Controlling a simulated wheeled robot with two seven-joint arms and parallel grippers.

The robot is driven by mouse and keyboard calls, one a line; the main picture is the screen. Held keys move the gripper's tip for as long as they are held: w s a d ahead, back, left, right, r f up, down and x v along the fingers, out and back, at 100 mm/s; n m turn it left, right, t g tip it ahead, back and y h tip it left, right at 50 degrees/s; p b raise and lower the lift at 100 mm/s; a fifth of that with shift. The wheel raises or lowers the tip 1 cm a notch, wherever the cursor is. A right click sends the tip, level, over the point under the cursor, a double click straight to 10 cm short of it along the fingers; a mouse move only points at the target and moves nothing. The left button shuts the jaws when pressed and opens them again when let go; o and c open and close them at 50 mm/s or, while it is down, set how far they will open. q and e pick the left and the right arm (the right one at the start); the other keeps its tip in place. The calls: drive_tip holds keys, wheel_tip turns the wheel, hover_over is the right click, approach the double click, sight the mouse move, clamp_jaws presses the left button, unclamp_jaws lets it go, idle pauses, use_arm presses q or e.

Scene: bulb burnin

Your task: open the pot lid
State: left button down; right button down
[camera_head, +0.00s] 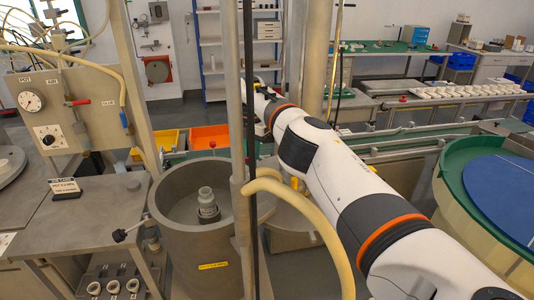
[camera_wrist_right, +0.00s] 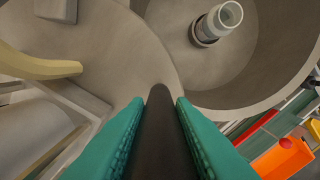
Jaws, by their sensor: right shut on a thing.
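The grey round pot (camera_head: 192,268) stands open left of centre in the head view. A pale fitting (camera_head: 207,205) stands upright inside it and also shows in the right wrist view (camera_wrist_right: 217,22). The grey lid (camera_head: 287,214) is swung to the right of the opening, partly hidden by a post and a hose; it fills the upper left of the right wrist view (camera_wrist_right: 95,35). My right gripper (camera_wrist_right: 163,100) has its teal fingers shut on a dark round-ended lid handle (camera_wrist_right: 161,140) by the lid's edge. The fingers are hidden in the head view. My left gripper is not in view.
A metal post (camera_head: 234,120) rises in front of the pot, with a cream hose (camera_head: 325,230) beside it. A gauge panel (camera_head: 65,105) stands left. Orange (camera_head: 208,138) and yellow bins sit behind the pot. A blue-topped round table (camera_head: 500,185) is at right.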

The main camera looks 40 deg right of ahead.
drive_tip(key=shift+s+d+f, duration=0.2)
drive_tip(key=shift+s, duration=0.1)
drive_tip(key=c, duration=1.3)
unclamp_jaws()
drive_tip(key=shift+a+r, duration=0.1)
drive_tip(key=shift+o, duration=0.2)
drive_tip(key=shift+w, duration=0.1)
drive_tip(key=shift+r, duration=0.15)
drive_tip(key=shift+r, duration=0.65)
wheel_tip(320, 180, up, 11)
drive_tip(key=p, duration=0.8)
drive_tip(key=shift+f+p, duration=0.2)
drive_tip(key=shift+p, duration=0.1)
drive_tip(key=shift+f, duration=0.1)
